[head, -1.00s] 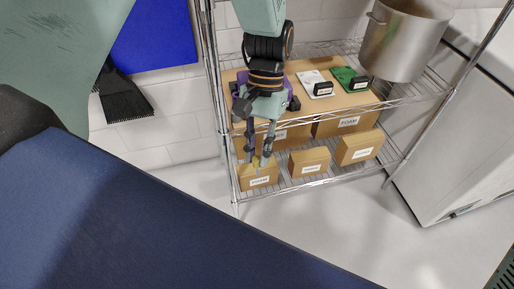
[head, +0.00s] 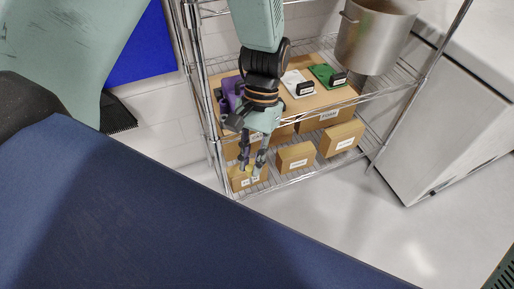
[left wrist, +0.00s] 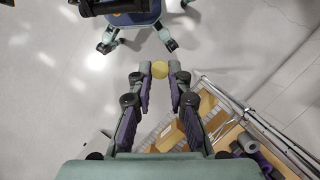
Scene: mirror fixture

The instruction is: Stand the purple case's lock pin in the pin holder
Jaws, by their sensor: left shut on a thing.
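My left gripper (head: 252,168) hangs in front of the wire shelf, by the lower boxes. Its fingers are shut on a small yellow piece, which I take for the lock pin (left wrist: 160,69); in the left wrist view its round yellow end shows between the fingertips. The purple case (head: 229,93) sits on the board on the upper shelf, partly hidden behind my left wrist. It also shows in the left wrist view (left wrist: 249,143) at the lower right. I cannot make out the pin holder. My right gripper is not in view.
On the board (head: 300,104) lie a white plate (head: 297,82) and a green plate (head: 322,73), each with a black labelled block. A steel pot (head: 372,38) stands at the right. Cardboard boxes (head: 341,138) fill the lower shelf. The floor (head: 330,205) in front is clear.

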